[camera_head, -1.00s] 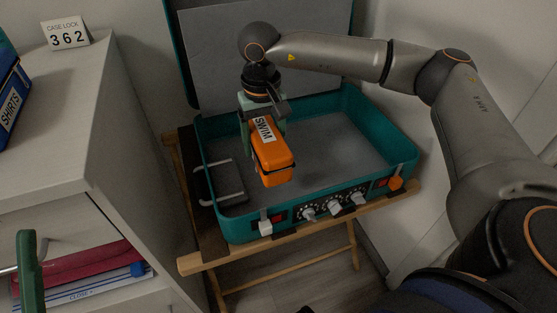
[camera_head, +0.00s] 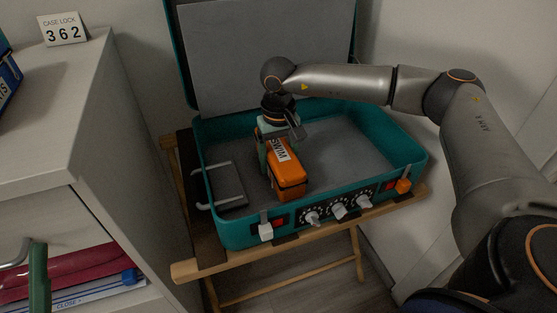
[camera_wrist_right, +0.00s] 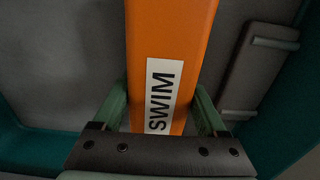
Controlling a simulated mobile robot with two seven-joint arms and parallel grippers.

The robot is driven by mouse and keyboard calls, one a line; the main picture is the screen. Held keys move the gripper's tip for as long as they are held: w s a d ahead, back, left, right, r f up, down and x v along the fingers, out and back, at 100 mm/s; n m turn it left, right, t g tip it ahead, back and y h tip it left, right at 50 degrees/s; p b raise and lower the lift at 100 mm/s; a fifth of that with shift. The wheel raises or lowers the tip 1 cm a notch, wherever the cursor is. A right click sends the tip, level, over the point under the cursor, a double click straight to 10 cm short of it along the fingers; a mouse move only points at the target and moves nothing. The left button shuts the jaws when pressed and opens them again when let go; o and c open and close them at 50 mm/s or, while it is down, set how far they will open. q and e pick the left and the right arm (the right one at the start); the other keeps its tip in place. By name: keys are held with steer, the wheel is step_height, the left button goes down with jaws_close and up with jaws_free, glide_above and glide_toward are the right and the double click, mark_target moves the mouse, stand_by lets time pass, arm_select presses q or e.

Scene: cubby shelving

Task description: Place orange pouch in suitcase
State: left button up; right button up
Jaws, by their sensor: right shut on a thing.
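The orange pouch (camera_head: 291,181) carries a white SWIM label and is inside the open teal suitcase (camera_head: 237,232), low over its grey floor. I cannot tell whether it touches the floor. My right gripper (camera_head: 277,152) is shut on the pouch from above. In the right wrist view the pouch (camera_wrist_right: 168,50) lies between the two green fingers (camera_wrist_right: 160,108). The suitcase lid (camera_head: 265,55) stands open at the back. A green part of my left gripper (camera_head: 38,280) shows at the lower left edge; its jaws are not clear.
The suitcase rests on a wooden folding stand (camera_head: 185,269). A grey-handled flat piece (camera_head: 226,186) is at the suitcase's left inside. Dials (camera_head: 338,211) and latches line its front. A white cabinet (camera_head: 118,150) stands left, with a CASE LOCK 362 card (camera_head: 63,30) on top. The suitcase's right half is clear.

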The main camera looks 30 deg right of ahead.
mark_target(278, 148)
steer(key=shift+f, duration=0.15)
steer(key=o, duration=1.5)
step_height(278, 148, up, 12)
steer(key=p, duration=0.4)
steer(key=shift+r+p, duration=0.2)
steer(key=shift+p, duration=0.2)
